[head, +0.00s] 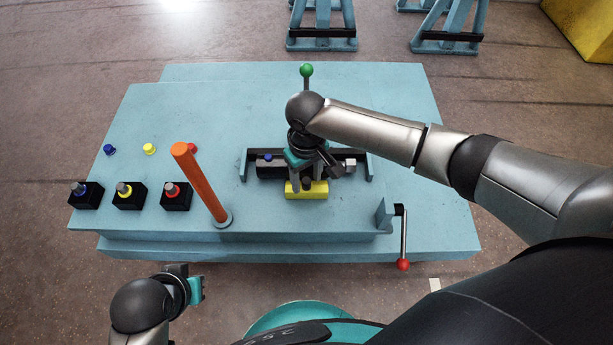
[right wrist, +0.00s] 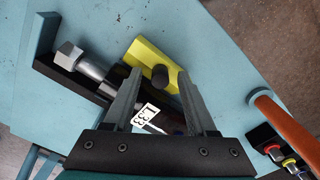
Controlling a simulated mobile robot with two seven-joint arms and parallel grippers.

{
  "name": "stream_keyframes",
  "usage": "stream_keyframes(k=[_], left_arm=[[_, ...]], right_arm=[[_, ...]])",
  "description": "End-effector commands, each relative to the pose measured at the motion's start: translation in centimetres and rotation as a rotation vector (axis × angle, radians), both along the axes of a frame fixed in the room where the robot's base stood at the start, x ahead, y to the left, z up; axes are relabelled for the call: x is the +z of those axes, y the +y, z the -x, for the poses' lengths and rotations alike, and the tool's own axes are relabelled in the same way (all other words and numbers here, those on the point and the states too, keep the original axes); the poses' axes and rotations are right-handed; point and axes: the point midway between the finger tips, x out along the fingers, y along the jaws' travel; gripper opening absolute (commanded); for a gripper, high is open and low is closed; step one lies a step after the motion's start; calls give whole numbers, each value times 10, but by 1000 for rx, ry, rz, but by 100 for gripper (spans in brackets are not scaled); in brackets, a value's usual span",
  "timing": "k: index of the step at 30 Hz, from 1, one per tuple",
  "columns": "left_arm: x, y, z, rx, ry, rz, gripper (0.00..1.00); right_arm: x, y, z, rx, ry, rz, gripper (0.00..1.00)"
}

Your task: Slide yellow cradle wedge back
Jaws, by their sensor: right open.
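The yellow cradle wedge (head: 306,190) sits on the blue bench in front of the black cradle (head: 252,165). In the right wrist view the wedge (right wrist: 150,62) shows as a yellow block with a dark round knob (right wrist: 160,76). My right gripper (head: 315,188) is over the wedge, with its fingers pointing down. In the right wrist view the right gripper (right wrist: 160,88) is open, one finger on each side of the knob. I cannot tell whether either finger touches it. My left gripper (head: 197,291) is at the lower left, off the front of the bench; its jaw state is unclear.
An orange post (head: 201,185) stands left of the wedge. Several black blocks with coloured fittings (head: 130,196) stand further left. A green-knobbed lever (head: 306,71) rises behind the cradle. A red-knobbed crank (head: 403,264) hangs at the front right. The bench's back left is clear.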

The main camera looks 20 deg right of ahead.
Motion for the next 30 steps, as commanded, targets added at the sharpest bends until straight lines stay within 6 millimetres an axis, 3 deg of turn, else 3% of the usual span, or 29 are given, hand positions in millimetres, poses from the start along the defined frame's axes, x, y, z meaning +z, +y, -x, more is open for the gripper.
stream_keyframes(k=[2,16,30], left_arm=[[0,0,0,0,0,0,0],[0,0,0,0,0,0,0],[0,0,0,0,0,1,0]], right_arm=[[0,0,0,0,0,0,55],[0,0,0,0,0,0,2],[0,0,0,0,0,0,0]])
